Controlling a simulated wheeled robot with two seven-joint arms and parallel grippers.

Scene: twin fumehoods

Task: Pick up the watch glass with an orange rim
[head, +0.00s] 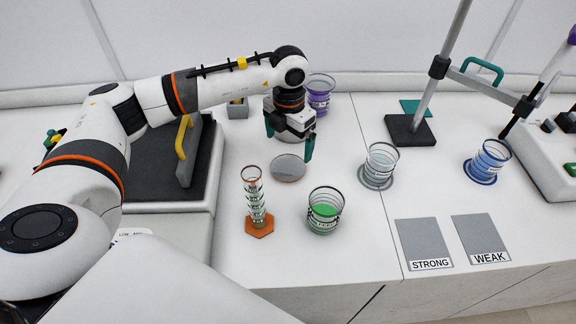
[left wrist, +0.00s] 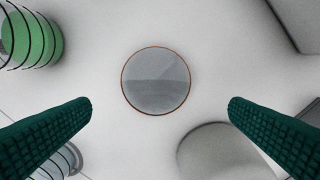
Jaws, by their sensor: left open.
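The watch glass with an orange rim (head: 288,168) lies flat on the white worktop, a round grey-looking disc. In the left wrist view the watch glass (left wrist: 156,80) is near the middle, above and between the fingertips. My left gripper (head: 290,140) is open and empty, pointing down just behind the watch glass in the head view. Its two green fingers (left wrist: 158,108) are wide apart and do not touch the glass. My right gripper is not in view.
A graduated cylinder (head: 255,205) on an orange base and a beaker with green liquid (head: 325,212) stand in front. A clear beaker (head: 379,167) stands right. A purple beaker (head: 320,95) stands behind my gripper. Grey STRONG (head: 424,242) and WEAK (head: 480,237) mats lie front right.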

